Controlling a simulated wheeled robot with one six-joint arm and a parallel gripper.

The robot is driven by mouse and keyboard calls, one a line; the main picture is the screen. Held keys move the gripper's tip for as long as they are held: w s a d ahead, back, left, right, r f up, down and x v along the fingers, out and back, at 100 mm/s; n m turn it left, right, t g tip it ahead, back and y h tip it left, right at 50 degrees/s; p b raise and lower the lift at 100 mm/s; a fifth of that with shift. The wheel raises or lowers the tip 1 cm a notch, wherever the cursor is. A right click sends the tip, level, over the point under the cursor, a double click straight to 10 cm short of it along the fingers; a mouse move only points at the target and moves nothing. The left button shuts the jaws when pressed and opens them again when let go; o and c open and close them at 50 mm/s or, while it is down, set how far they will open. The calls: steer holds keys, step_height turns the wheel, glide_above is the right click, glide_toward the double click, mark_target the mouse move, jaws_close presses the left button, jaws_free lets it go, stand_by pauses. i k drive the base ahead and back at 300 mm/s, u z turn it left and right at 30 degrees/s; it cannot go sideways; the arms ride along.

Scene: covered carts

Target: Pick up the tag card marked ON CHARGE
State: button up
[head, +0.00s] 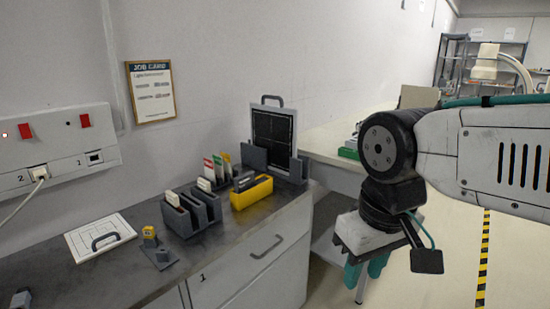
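Several tag cards stand upright in grey slotted racks on the counter. One has a red top (209,168), one a green top (218,167) and one a yellow top (227,161). Pale cards also show in the front rack (172,199) and just behind it (204,184). The print is too small to read, so I cannot tell which card is marked ON CHARGE. My gripper (366,270) hangs at the right, beyond the counter's end and apart from the cards. Its teal fingers point down with a gap between them, and I see nothing held.
A yellow holder (251,193) stands right of the racks. A dark framed panel with a handle (273,127) stands behind. A wall socket box (60,147) has a plugged cable. Counter front is mostly clear.

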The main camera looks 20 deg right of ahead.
mark_target(228, 167)
steer(key=z, duration=0.25)
steer(key=i, duration=1.4)
steer(key=u, duration=0.75)
